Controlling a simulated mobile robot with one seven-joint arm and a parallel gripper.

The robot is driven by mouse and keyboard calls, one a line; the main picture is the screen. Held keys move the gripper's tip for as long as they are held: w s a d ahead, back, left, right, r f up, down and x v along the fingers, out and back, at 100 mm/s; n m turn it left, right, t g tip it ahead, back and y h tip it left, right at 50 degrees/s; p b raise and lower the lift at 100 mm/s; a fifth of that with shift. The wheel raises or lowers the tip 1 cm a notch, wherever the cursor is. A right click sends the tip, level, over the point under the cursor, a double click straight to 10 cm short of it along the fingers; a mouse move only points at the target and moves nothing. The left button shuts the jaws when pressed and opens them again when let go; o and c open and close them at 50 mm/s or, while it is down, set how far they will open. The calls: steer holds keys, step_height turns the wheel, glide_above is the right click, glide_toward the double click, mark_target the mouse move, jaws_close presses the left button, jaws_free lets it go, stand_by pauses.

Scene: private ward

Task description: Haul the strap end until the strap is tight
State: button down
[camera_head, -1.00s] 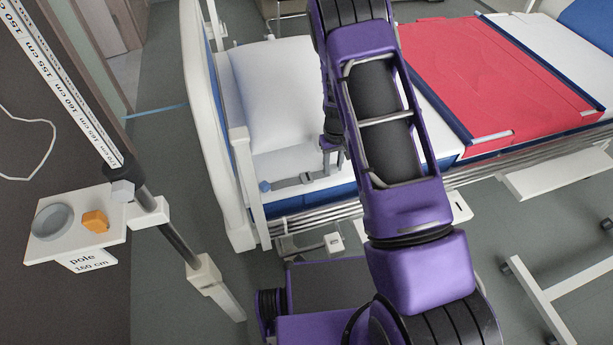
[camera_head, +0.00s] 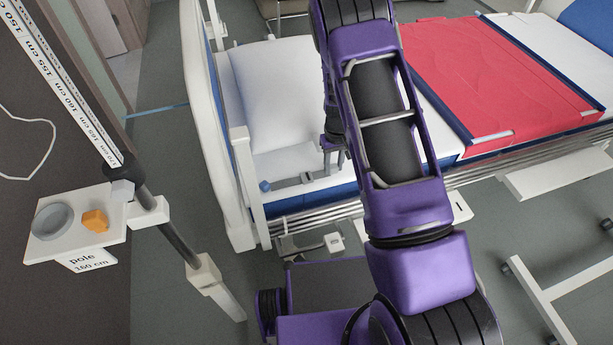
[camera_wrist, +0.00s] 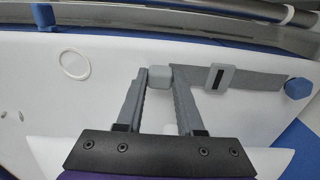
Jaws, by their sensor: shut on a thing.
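The grey strap (camera_head: 286,183) lies across the white bed surface near the head end. In the wrist view the strap (camera_wrist: 255,82) runs from a blue knob (camera_wrist: 298,88) on the right through a light grey buckle (camera_wrist: 218,79) with a dark slot. Its block-like grey strap end (camera_wrist: 158,77) sits between the fingertips of my gripper (camera_wrist: 159,76), which is shut on it. In the head view my gripper (camera_head: 334,160) is just right of the strap, partly hidden by my arm. The blue knob (camera_head: 265,186) is at the strap's left end. The visible strap looks fairly straight.
A white pillow (camera_head: 270,85) lies behind the strap, beside the headboard (camera_head: 205,130). Bed rails (camera_head: 300,218) run along the near edge. A red sheet (camera_head: 500,85) covers the bed at right. A measuring pole with a small shelf (camera_head: 70,245) stands at left.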

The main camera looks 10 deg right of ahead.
steer(key=shift+w+d, duration=0.1)
steer(key=shift+d, duration=0.35)
steer(key=shift+w+d, duration=0.15)
steer(key=shift+d, duration=0.35)
stand_by(1.3)
jaws_free()
steer(key=shift+a, duration=0.1)
stand_by(0.4)
step_height(320, 180, up, 7)
steer(key=p, duration=0.3)
stand_by(0.6)
